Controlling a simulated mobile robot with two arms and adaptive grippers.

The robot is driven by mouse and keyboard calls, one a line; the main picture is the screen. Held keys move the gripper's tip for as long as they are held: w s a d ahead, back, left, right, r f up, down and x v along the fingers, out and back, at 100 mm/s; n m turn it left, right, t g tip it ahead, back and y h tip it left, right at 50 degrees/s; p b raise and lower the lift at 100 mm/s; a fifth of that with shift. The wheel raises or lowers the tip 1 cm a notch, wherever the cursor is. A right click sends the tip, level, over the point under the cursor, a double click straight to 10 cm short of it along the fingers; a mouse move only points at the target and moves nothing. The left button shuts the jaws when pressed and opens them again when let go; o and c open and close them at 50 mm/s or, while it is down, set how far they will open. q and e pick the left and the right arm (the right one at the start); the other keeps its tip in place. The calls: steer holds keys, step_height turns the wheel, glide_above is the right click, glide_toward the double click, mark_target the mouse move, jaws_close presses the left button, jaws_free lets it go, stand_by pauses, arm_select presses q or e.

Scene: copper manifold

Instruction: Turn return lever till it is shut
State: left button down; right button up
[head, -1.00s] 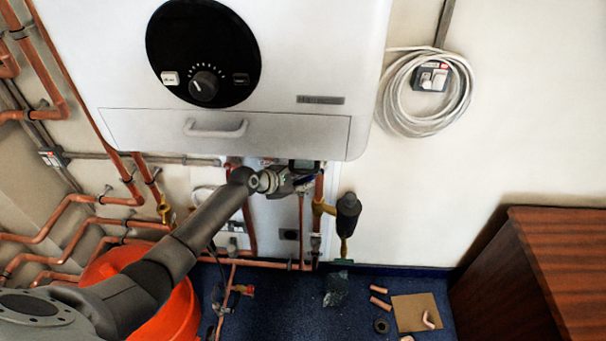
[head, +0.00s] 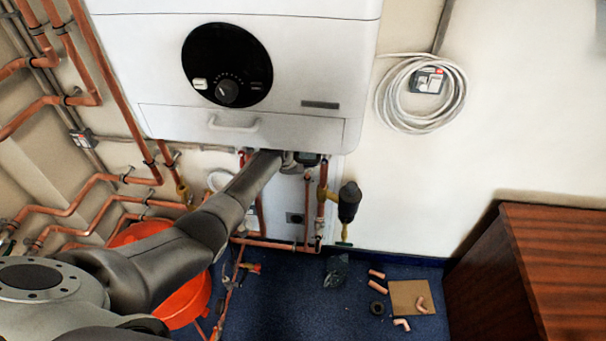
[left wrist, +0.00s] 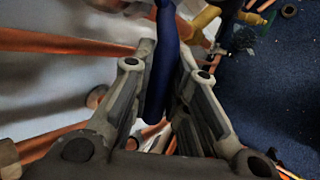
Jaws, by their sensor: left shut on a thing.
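In the left wrist view, a dark blue lever (left wrist: 166,60) runs lengthwise between the two grey fingers of my left gripper (left wrist: 166,55). The fingers are shut on the lever. In the head view my left gripper (head: 299,163) is mostly hidden behind my own arm, just under the bottom edge of the white boiler (head: 335,110). The lever cannot be made out there. My right gripper does not show.
Copper pipes (head: 309,205) and a dark cylindrical fitting (head: 349,203) stand close to the right of the gripper. An orange bucket (head: 190,302) is below my arm. A wooden cabinet (head: 545,240) stands at the right. Loose copper elbows lie on the blue floor.

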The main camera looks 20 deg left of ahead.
arm_select(q)
steer(key=shift+a+r+y+p, duration=0.1)
steer(key=shift+r+y+p, duration=0.2)
steer(key=shift+r+p, duration=0.2)
steer(key=shift+w, duration=0.1)
steer(key=shift+p, duration=0.3)
steer(key=shift+g, duration=0.3)
steer(key=c, duration=1.4)
jaws_free()
steer(key=shift+f, duration=0.1)
steer(key=shift+v, duration=3.8)
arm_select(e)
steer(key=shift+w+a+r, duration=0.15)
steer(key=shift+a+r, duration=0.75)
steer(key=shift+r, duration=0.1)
arm_select(q)
steer(key=shift+f, duration=0.1)
steer(key=shift+c, duration=0.2)
